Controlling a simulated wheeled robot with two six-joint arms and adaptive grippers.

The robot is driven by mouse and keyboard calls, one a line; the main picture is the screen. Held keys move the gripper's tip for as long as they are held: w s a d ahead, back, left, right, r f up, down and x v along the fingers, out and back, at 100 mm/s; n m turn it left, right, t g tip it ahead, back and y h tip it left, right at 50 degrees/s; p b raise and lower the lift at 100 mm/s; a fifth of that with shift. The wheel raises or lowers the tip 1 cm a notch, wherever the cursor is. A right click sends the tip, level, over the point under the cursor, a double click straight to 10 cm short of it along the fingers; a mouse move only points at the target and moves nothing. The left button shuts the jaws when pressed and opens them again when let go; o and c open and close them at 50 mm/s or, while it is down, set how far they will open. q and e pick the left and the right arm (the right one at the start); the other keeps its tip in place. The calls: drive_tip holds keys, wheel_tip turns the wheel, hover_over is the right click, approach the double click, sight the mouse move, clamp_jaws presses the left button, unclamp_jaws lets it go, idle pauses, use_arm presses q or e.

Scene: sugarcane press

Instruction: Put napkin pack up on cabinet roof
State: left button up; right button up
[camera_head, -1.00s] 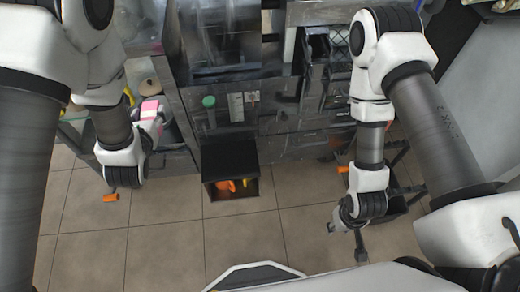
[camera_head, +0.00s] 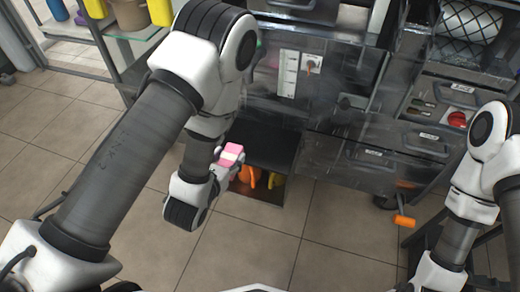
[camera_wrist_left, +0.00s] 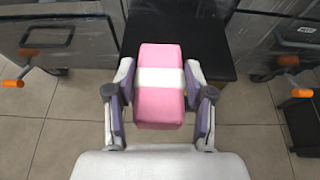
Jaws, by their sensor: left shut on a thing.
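The napkin pack (camera_head: 230,155) is a small pink block with a white band. My left gripper (camera_head: 222,164) is shut on it and holds it in the air in front of a low dark cabinet. In the left wrist view the pack (camera_wrist_left: 159,107) sits between the two fingers of the left gripper (camera_wrist_left: 160,82), one finger on each side. The low cabinet's flat black roof (camera_head: 262,141) lies just beyond the pack; the black surface (camera_wrist_left: 190,35) also shows behind it in the wrist view. My right arm is at the right edge; its gripper is out of view.
Orange and yellow things (camera_head: 250,177) are inside the open front of the low cabinet. Grey drawers (camera_head: 360,163) stand to its right. A glass-sided shelf (camera_head: 130,50) with yellow containers is at the upper left.

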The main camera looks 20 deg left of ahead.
use_arm(q)
drive_tip(key=shift+w+d+f+b, duration=0.2)
drive_tip(key=shift+w+f+b, duration=0.3)
drive_tip(key=shift+w+b, duration=0.4)
drive_tip(key=w+d, duration=0.1)
drive_tip(key=w, duration=0.3)
drive_tip(key=w+d+p, duration=0.1)
drive_tip(key=w, duration=0.3)
drive_tip(key=w+d, duration=0.1)
drive_tip(key=w, duration=0.3)
drive_tip(key=shift+d+f, duration=0.15)
drive_tip(key=shift+d, duration=0.1)
wheel_tip(320, 180, down, 4)
drive_tip(key=shift+w+r+b, duration=0.1)
drive_tip(key=shift+w+b, duration=0.05)
drive_tip(key=shift+b, duration=0.9)
drive_tip(key=shift+r, duration=0.15)
use_arm(e)
wheel_tip(320, 180, down, 4)
drive_tip(key=shift+f, duration=0.15)
use_arm(q)
drive_tip(key=o, duration=1.2)
